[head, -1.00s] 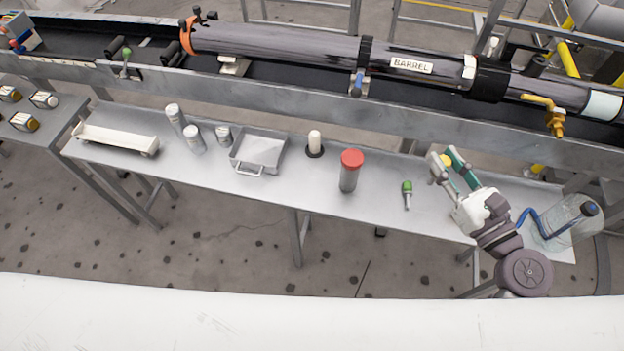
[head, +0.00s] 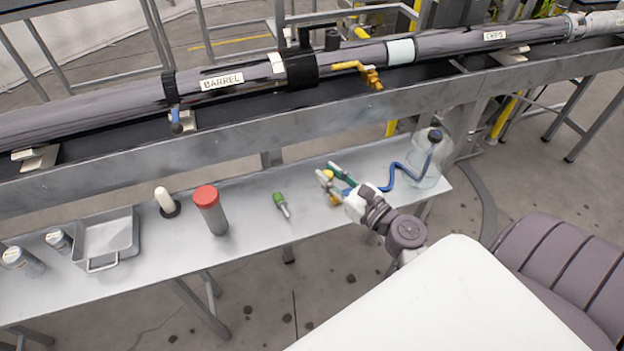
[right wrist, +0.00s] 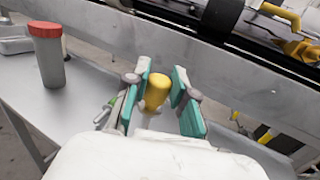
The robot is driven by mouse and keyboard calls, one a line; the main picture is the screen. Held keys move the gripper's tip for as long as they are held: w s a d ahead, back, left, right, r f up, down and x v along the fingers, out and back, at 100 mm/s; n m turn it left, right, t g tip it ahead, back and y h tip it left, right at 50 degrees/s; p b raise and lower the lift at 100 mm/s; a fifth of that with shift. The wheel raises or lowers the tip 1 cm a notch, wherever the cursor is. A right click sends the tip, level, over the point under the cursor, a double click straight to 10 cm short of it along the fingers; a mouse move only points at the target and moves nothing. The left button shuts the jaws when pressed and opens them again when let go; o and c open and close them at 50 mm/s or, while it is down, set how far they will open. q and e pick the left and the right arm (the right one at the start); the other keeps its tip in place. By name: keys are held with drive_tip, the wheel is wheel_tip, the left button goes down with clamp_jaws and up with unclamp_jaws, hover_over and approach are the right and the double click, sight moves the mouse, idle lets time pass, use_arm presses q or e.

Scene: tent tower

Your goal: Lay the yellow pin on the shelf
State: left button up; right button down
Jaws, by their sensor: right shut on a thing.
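The yellow pin (head: 328,174) is between the fingers of my right gripper (head: 329,173). In the right wrist view the pin (right wrist: 157,92) shows as a rounded yellow body between the two green-padded fingers (right wrist: 160,95), and the gripper is shut on it. Its lower part is partly hidden. The gripper and pin are over the right part of a long grey metal shelf (head: 250,222); I cannot tell how high. My left gripper is not in view.
A green-handled tool (head: 281,203), a red-capped cylinder (head: 210,212), a white-topped peg (head: 164,200) and a metal tray (head: 105,236) stand to the left on the shelf. A clear jug (head: 427,165) with blue hose is at the right end. A rail and barrel (head: 222,82) run behind.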

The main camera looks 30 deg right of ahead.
drive_tip(key=w+f, duration=0.2)
drive_tip(key=w+f+b, duration=0.1)
drive_tip(key=w+f, duration=0.1)
drive_tip(key=f, duration=0.1)
drive_tip(key=w+f+b, duration=0.1)
drive_tip(key=w+f, duration=0.1)
drive_tip(key=shift+d+f, duration=0.15)
drive_tip(key=shift+d, duration=0.25)
drive_tip(key=shift+f, duration=0.15)
drive_tip(key=shift+f+b, duration=0.3)
drive_tip(key=shift+f, duration=0.05)
drive_tip(key=c, duration=1)
unclamp_jaws()
drive_tip(key=shift+o, duration=0.2)
drive_tip(key=shift+r, duration=0.1)
drive_tip(key=shift+r, duration=0.1)
